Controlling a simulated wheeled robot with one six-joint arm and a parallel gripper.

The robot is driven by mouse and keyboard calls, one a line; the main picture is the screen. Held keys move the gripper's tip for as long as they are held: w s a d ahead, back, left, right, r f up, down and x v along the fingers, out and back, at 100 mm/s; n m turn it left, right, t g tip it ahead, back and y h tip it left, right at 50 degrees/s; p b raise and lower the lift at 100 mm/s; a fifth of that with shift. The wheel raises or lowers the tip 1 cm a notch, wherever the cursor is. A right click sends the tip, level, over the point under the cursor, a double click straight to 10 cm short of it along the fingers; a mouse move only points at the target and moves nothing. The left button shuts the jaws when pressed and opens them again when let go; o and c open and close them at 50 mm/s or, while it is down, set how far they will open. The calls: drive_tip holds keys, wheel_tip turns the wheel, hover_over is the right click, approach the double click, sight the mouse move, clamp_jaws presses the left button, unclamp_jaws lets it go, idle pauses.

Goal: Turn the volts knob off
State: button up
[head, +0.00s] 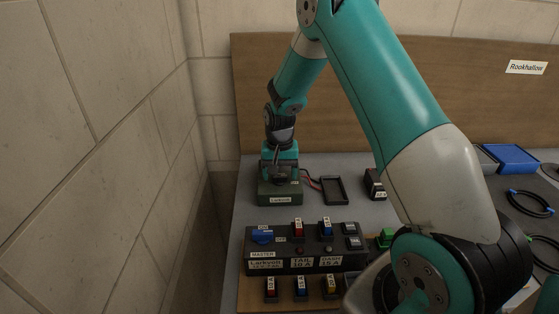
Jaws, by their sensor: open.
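My gripper (279,174) points down over a dark green box (280,195) with a small white label on its front, near the back left of the bench. The fingertips are small and dark here and stand at or just over the top of the box. I cannot tell whether they touch anything there. No knob marked volts can be made out; the top of the green box is largely hidden by my gripper. A blue knob (262,236) above a MASTER label sits on the black switch panel (307,240) in front.
The panel also carries red and blue switches, with several more switches in front of it. Red leads run from the green box towards an empty black tray (334,190). A black block (374,184) stands right of it. Walls close in at left and behind.

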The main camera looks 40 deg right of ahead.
sight(280, 175)
wheel_tip(280, 175, up, 17)
drive_tip(key=b, duration=0.2)
drive_tip(key=shift+r, duration=0.15)
idle(0.4)
drive_tip(key=s+a+r+n+y, duration=0.1)
drive_tip(key=s+a+r+n, duration=0.1)
drive_tip(key=s+a+n, duration=0.4)
drive_tip(key=s+a+r+n+y, duration=0.1)
drive_tip(key=s+a+r+n, duration=0.1)
drive_tip(key=s+a, duration=0.7)
drive_tip(key=s+a+f+n+y, duration=0.1)
drive_tip(key=s+a+n+y, duration=0.1)
drive_tip(key=s+a+n, duration=0.4)
drive_tip(key=s+a, duration=0.3)
drive_tip(key=s, duration=0.4)
drive_tip(key=shift+s+a+f, duration=0.15)
drive_tip(key=shift+s, duration=0.05)
